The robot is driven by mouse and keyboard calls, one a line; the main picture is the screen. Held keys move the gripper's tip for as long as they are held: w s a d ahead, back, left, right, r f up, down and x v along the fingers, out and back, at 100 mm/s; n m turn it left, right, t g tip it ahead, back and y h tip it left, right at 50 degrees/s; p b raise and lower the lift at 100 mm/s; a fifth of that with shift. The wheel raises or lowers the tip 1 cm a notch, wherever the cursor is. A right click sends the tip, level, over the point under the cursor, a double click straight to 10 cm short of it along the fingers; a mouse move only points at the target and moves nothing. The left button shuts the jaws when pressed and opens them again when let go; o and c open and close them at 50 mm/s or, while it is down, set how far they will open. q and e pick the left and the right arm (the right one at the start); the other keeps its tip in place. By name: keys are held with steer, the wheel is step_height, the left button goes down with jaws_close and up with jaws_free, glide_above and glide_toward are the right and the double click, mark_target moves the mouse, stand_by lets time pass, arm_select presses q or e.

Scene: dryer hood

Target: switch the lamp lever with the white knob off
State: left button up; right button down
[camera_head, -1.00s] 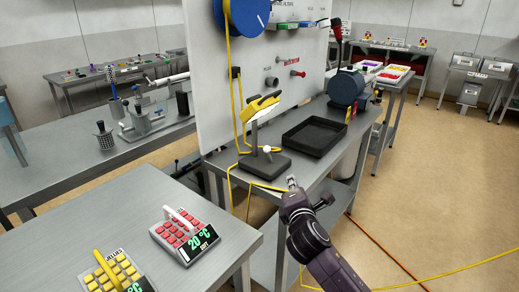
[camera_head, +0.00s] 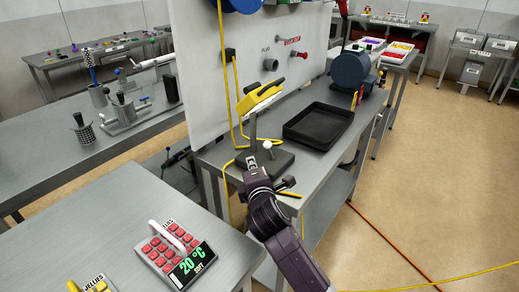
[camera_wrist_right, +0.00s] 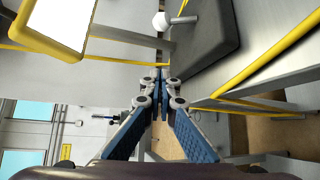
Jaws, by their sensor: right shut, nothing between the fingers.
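The yellow lamp (camera_head: 261,96) stands on a dark base (camera_head: 283,160) near the front edge of a metal table. Its lever with the white knob (camera_head: 268,146) rises from the base. My right gripper (camera_head: 250,162) is shut and empty, just in front of the base and a little left of and below the knob in the head view. In the right wrist view, the white knob (camera_wrist_right: 161,20) is beyond the closed fingertips (camera_wrist_right: 162,82), with a visible gap. The lamp's yellow-framed bright face (camera_wrist_right: 67,22) is at upper left there. My left gripper is out of view.
A black tray (camera_head: 318,126) lies right of the lamp, with a blue drum machine (camera_head: 351,70) behind it. A yellow cable (camera_head: 229,187) hangs at the table's front left corner. A white panel (camera_head: 205,80) stands behind. A keypad box (camera_head: 178,252) is at lower left.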

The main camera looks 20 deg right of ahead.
mark_target(270, 151)
steer(key=x, duration=0.9)
steer(key=shift+w+f, duration=0.15)
steer(key=shift+w, duration=0.2)
steer(key=d+p, duration=0.1)
steer(key=s+d+r+p, duration=0.1)
steer(key=d, duration=0.1)
steer(key=shift+s, duration=0.2)
steer(key=shift+s+d+r, duration=0.1)
steer(key=shift+s+d, duration=0.1)
steer(key=shift+d, duration=0.15)
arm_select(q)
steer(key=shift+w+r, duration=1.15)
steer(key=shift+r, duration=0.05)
arm_select(e)
steer(key=shift+w, duration=0.1)
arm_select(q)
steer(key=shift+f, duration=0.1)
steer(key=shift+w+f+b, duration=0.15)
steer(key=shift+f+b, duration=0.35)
arm_select(e)
steer(key=shift+d+t, duration=0.1)
steer(key=shift+t, duration=0.2)
